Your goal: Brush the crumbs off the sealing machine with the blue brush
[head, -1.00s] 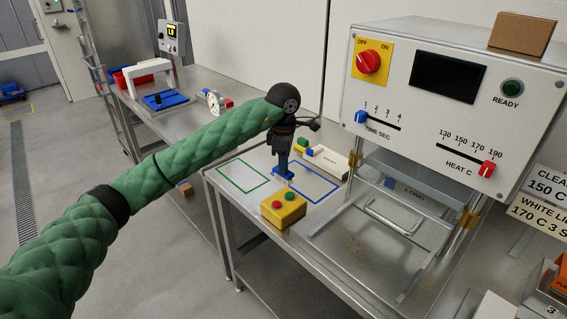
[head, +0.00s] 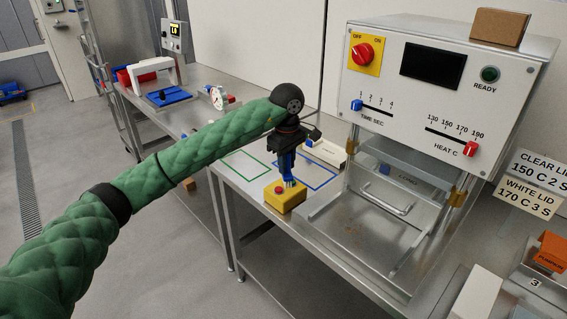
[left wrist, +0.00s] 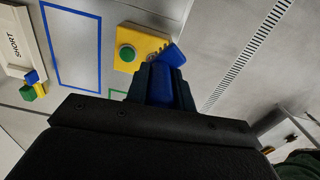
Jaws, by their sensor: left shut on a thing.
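The sealing machine (head: 475,117) stands at the right with a white control panel above a steel bed. Small brownish specks, likely crumbs (head: 350,232), show faintly on the bed in front of the metal handle. My left gripper (head: 288,172) is shut on the blue brush (left wrist: 163,82), bristles pointing down. In the head view the brush overlaps the yellow button box (head: 285,197), left of the bed. In the left wrist view the bristle end lies beside the yellow box (left wrist: 140,45); I cannot tell whether they touch. My right gripper is out of view.
A blue outlined square (head: 335,180) and a green one (head: 268,165) mark the table left of the machine. A pale block marked SHORT (left wrist: 15,42) lies behind the blue square. Label signs (head: 535,170) and an orange item (head: 553,247) are at the right.

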